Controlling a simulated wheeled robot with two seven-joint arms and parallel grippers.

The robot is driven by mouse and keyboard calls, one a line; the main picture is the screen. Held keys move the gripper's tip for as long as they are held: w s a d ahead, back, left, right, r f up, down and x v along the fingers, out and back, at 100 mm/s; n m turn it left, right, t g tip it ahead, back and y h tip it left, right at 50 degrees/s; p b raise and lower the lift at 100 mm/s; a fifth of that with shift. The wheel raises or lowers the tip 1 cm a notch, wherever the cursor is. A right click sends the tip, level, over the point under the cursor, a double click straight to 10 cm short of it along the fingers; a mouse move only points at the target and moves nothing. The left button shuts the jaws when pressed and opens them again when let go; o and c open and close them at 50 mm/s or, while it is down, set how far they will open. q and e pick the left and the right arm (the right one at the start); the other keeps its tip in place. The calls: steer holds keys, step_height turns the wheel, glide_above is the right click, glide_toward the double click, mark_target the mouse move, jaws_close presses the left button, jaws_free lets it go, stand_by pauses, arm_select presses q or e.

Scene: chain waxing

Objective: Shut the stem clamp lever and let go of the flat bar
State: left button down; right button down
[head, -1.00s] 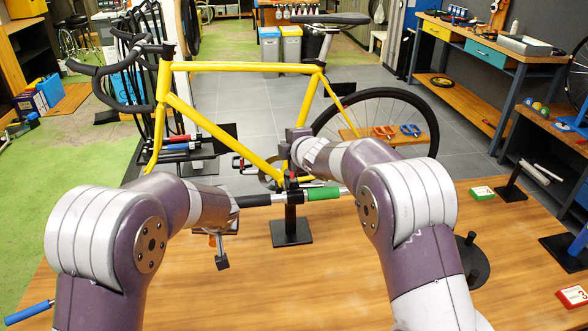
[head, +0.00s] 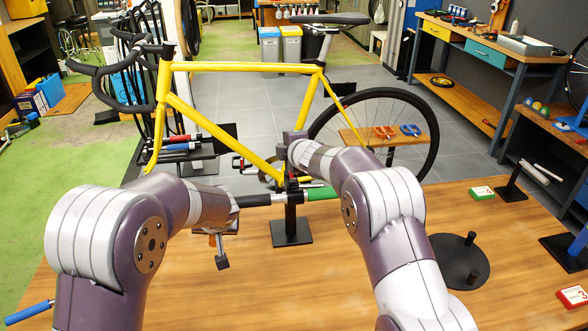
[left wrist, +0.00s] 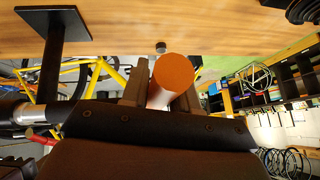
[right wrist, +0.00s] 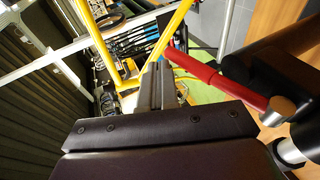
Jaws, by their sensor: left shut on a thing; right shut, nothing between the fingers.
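The flat bar (head: 257,199) lies level across a black stand (head: 291,237), with a black section left and a green grip (head: 321,193) right. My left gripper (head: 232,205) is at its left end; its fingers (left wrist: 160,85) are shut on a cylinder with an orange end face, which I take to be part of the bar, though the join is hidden. My right gripper (head: 291,143) is over the stand; its fingers (right wrist: 156,85) are shut and empty. A red rod (right wrist: 215,75), possibly the stem clamp lever, is just right of them; contact is unclear.
A yellow bike frame (head: 215,67) stands just behind the bar, close to my right gripper. A black round base with pegs (head: 458,262) is right of my right arm. The table front (head: 270,290) is clear.

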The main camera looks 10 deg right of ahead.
arm_select(q)
steer(key=shift+r, duration=0.1)
stand_by(0.5)
arm_select(e)
steer(key=shift+r, duration=0.7)
steer(key=shift+s+r, duration=0.15)
steer(key=shift+r, duration=0.05)
arm_select(q)
steer(key=c, duration=0.8)
jaws_free()
steer(key=shift+w, duration=0.1)
arm_select(e)
steer(key=v, duration=1.1)
steer(key=shift+s, duration=0.2)
steer(key=shift+d+r, duration=0.1)
